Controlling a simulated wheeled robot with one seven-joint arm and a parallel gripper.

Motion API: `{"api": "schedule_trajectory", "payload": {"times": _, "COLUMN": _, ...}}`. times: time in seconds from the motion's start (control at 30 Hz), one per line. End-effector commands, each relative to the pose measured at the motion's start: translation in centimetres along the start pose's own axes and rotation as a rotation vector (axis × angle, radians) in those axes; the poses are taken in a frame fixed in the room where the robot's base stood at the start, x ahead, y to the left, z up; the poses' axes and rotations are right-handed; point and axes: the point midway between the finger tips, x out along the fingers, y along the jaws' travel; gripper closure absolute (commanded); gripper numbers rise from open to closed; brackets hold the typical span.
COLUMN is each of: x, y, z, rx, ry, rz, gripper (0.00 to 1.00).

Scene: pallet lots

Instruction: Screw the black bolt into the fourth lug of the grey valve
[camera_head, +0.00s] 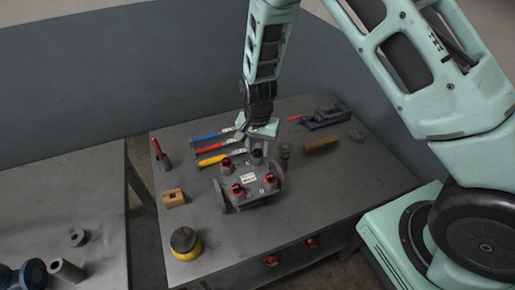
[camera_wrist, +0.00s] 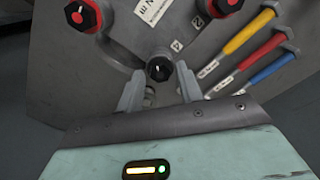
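The grey valve (camera_head: 250,196) stands on the grey table, with red-collared black bolts on three lugs, such as the near one (camera_head: 237,189). In the wrist view, two of these show at the top left (camera_wrist: 82,14) and top right (camera_wrist: 222,4). My gripper (camera_head: 258,146) points down over the valve's far side. No red collar shows around this bolt. Its shank is hidden, so I cannot tell how deep it sits.
A vise (camera_head: 326,117) and a wooden block (camera_head: 321,145) are at the right. A yellow-black round object (camera_head: 185,243) and a small wooden block (camera_head: 173,198) are at the left.

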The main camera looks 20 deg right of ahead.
Motion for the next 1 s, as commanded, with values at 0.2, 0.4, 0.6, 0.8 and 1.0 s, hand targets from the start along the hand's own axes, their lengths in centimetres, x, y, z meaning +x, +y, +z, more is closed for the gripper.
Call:
{"api": "schedule_trajectory", "payload": {"times": 0.2, "x": 0.15, "y": 0.01, "z": -0.01, "rx": -0.477, "ry": -0.001, "rz": -0.002, "gripper": 0.64}}
{"api": "schedule_trajectory", "payload": {"times": 0.4, "x": -0.01, "y": 0.01, "z": 0.03, "rx": -0.912, "ry": -0.001, "rz": -0.002, "gripper": 0.64}}
{"api": "schedule_trajectory", "payload": {"times": 0.6, "x": -0.13, "y": 0.03, "z": 0.06, "rx": -1.344, "ry": -0.002, "rz": -0.001, "gripper": 0.64}}
{"api": "schedule_trajectory", "payload": {"times": 0.8, "x": -0.12, "y": -0.05, "z": 0.12, "rx": -1.627, "ry": -0.001, "rz": -0.001, "gripper": 0.64}}
{"api": "schedule_trajectory", "payload": {"times": 1.0, "x": 0.0, "y": -0.06, "z": 0.13, "rx": -1.653, "ry": -0.001, "rz": 0.0, "gripper": 0.64}}
